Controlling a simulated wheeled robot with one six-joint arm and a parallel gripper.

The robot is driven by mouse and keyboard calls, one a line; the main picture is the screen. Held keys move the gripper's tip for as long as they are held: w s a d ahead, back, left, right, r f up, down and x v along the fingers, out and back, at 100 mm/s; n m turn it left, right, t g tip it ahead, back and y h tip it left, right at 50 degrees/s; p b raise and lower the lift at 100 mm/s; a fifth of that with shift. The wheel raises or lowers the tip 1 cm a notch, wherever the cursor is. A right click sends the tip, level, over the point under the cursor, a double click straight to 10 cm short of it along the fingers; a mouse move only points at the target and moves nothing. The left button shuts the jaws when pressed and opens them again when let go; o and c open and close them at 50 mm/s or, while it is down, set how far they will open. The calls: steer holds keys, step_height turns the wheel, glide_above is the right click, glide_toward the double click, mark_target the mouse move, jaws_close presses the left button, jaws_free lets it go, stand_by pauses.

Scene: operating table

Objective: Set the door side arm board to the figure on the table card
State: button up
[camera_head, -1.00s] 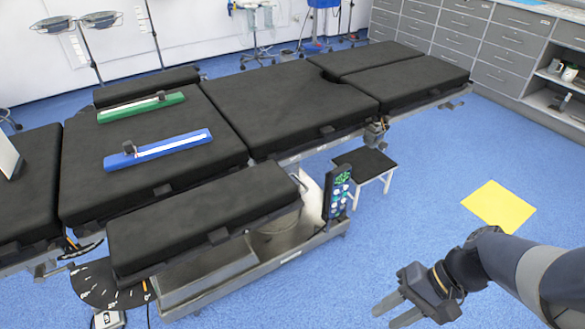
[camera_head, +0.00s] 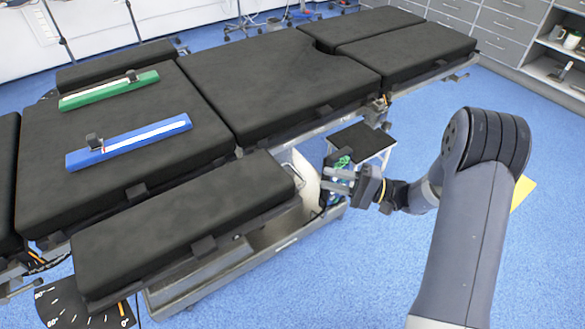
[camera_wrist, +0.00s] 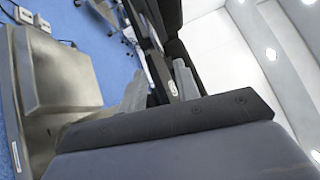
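A near black arm board (camera_head: 180,222) runs along the table's front side; a far one (camera_head: 115,66) lies along the back. I cannot tell which is the door side. Below the near board's left end is a black dial (camera_head: 72,312) with white marks, "90" and "0", and an orange pointer (camera_head: 123,308) close to the "0". The table card is not in view now. My gripper (camera_head: 330,180) is open and empty, right of the near board, in front of the hand control (camera_head: 341,162), which it partly hides. Its spread fingers also show in the wrist view (camera_wrist: 160,88).
The black operating table (camera_head: 275,80) carries a green strip (camera_head: 108,91) and a blue strip (camera_head: 130,142). A yellow sheet (camera_head: 523,190) is partly behind my arm. Blue floor is clear at the front.

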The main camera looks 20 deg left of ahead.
mark_target(296, 171)
steer(key=a, duration=0.6)
steer(key=a+r, duration=0.1)
steer(key=a, duration=0.2)
steer(key=shift+s+a+r, duration=0.1)
steer(key=shift+s+a, duration=0.1)
steer(key=shift+s, duration=0.2)
jaws_close()
